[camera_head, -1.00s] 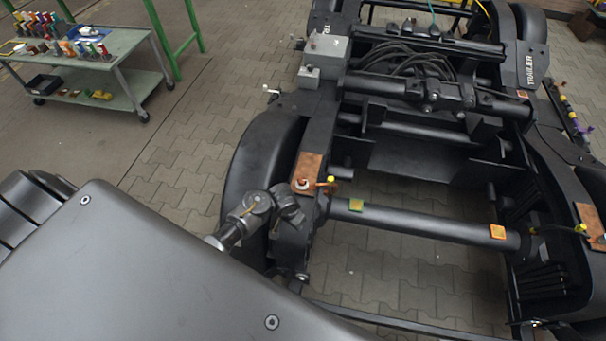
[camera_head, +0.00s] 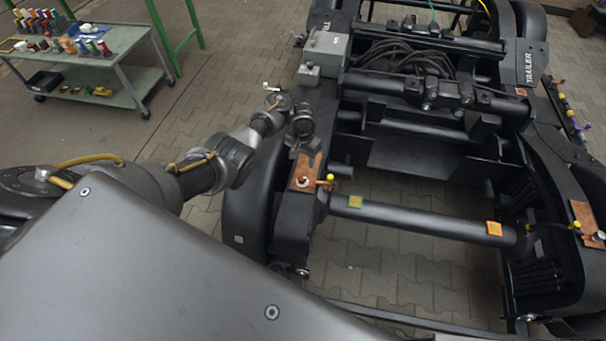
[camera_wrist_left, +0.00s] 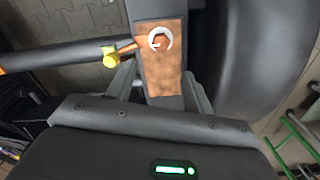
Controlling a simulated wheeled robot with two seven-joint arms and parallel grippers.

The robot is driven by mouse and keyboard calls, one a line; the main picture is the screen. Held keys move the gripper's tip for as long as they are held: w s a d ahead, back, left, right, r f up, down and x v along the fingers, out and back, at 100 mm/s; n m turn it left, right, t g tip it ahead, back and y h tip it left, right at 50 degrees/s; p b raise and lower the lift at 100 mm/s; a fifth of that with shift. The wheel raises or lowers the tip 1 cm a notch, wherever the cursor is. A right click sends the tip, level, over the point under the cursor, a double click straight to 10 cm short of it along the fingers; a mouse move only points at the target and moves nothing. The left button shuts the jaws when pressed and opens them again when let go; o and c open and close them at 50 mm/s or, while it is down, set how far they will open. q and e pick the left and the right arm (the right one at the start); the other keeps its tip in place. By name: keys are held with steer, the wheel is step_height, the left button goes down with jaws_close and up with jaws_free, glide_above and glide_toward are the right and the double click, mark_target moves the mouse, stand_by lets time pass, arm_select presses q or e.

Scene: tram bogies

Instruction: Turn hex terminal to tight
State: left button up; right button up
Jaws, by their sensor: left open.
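The hex terminal (camera_head: 303,184) sits on a copper plate (camera_head: 313,163) on the near left of the black bogie frame. In the left wrist view the hex terminal (camera_wrist_left: 159,41) shows copper-coloured with a white arc partly around it. A cable lug with a yellow cap (camera_wrist_left: 110,58) joins it from the left. My left gripper (camera_head: 299,148) is just beyond the terminal in the head view. In the wrist view its fingers (camera_wrist_left: 162,88) are apart, on either side of the copper plate's lower end, with nothing between them gripped. My right gripper is out of view.
A black axle tube (camera_head: 420,219) with green and orange tags runs right from the terminal. A grey box (camera_head: 326,47) stands on the frame behind my gripper. A cart (camera_head: 133,50) with coloured items is at upper left. Paved floor (camera_head: 185,125) lies free between.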

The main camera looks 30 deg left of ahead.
mark_target(303, 176)
arm_select(q)
step_height(303, 176, down, 10)
steer(key=b, duration=0.4)
steer(key=shift+f+b, duration=0.25)
steer(key=shift+b, duration=0.05)
steer(key=c, duration=0.9)
steer(key=shift+c, duration=0.4)
